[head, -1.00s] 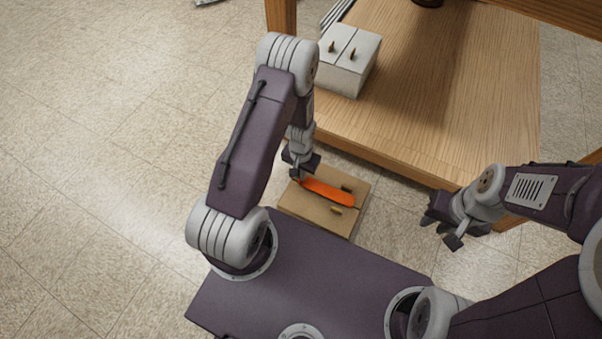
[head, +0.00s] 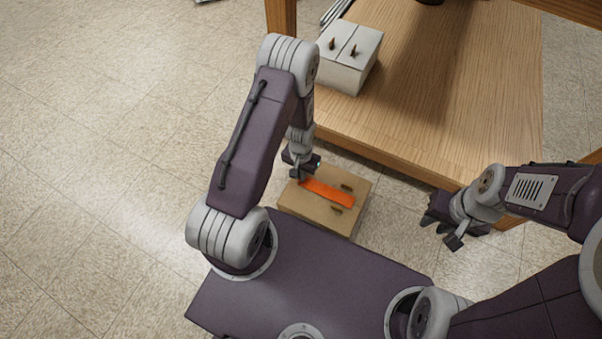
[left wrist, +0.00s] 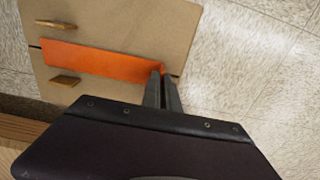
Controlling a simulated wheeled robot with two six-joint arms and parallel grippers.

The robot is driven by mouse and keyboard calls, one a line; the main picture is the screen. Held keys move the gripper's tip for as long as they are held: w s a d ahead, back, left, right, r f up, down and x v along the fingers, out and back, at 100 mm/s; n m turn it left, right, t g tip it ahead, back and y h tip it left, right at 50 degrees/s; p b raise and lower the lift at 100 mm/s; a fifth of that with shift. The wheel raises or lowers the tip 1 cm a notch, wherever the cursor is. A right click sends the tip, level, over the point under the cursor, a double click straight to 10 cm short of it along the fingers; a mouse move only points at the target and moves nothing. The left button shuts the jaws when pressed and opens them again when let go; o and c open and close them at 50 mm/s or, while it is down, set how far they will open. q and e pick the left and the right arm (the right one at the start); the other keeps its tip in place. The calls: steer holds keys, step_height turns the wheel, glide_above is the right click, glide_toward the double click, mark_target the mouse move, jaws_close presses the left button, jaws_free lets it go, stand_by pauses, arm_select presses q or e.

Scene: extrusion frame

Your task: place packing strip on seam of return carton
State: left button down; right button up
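The orange packing strip (head: 330,193) lies along the top of a brown carton (head: 322,222), over its seam; the strip also shows in the left wrist view (left wrist: 100,61). My right gripper (head: 440,229) is open and empty, right of the carton.
Two small brown pegs (head: 346,187) stand on the carton, one on each side of the strip. A white box (head: 349,57) with two similar pegs sits on the wooden shelf (head: 440,90). A wooden post (head: 281,17) rises beside it. The tiled floor at left is clear.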

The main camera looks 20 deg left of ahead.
arm_select(q)
steer(key=shift+f, duration=0.1)
steer(key=c, duration=1.5)
jaws_free()
steer(key=shift+c, duration=0.2)
step_height(320, 180, up, 9)
steer(key=p, duration=0.7)
